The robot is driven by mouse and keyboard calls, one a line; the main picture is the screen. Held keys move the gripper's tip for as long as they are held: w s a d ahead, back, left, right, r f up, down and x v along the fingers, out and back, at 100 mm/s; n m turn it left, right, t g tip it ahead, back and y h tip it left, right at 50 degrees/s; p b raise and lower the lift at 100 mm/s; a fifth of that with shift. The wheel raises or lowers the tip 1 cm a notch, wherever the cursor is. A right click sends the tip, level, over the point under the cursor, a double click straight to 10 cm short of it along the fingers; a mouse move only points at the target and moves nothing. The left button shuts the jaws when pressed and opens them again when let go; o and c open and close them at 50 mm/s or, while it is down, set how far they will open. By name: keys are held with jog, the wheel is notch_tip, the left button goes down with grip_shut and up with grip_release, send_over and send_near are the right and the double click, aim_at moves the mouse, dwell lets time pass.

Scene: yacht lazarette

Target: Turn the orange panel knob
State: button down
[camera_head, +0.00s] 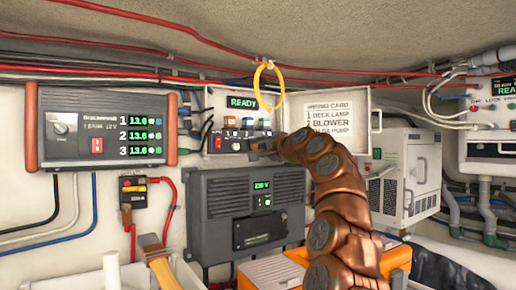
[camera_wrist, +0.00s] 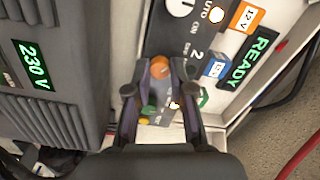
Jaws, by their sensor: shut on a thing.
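The orange panel knob (camera_wrist: 161,67) shows in the wrist view as a small round orange piece between my fingertips. My gripper (camera_wrist: 160,78) is shut on it, one dark finger on each side. Part of the knob is hidden by the fingers. The knob sits on a dark control strip (camera_wrist: 182,40) with white lettering, including "AUTO". In the head view my gripper (camera_head: 262,147) reaches the lower right of the open panel box (camera_head: 220,99), below its green "READY" display (camera_head: 242,102). I cannot make out the orange knob there.
Orange (camera_wrist: 246,18), blue (camera_wrist: 214,67) and green (camera_wrist: 203,98) labels lie beside the strip. A grey unit with a lit display (camera_head: 235,205) is below the box. A battery unit (camera_head: 100,125) is at left. A yellow ring (camera_head: 258,85) hangs above. Red cables cross overhead.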

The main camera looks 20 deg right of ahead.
jog(key=c, duration=1)
grip_release()
jog(key=shift+s, duration=0.1)
jog(key=shift+s+d+r, duration=0.1)
jog(key=shift+s+d, duration=0.1)
jog(key=shift+s, duration=0.4)
jog(key=shift+s+d, duration=0.3)
jog(key=shift+s, duration=1.45)
jog(key=shift+s+d, duration=0.35)
jog(key=shift+s, duration=1.35)
jog(key=shift+s+d, duration=0.3)
jog(key=shift+s, duration=1.45)
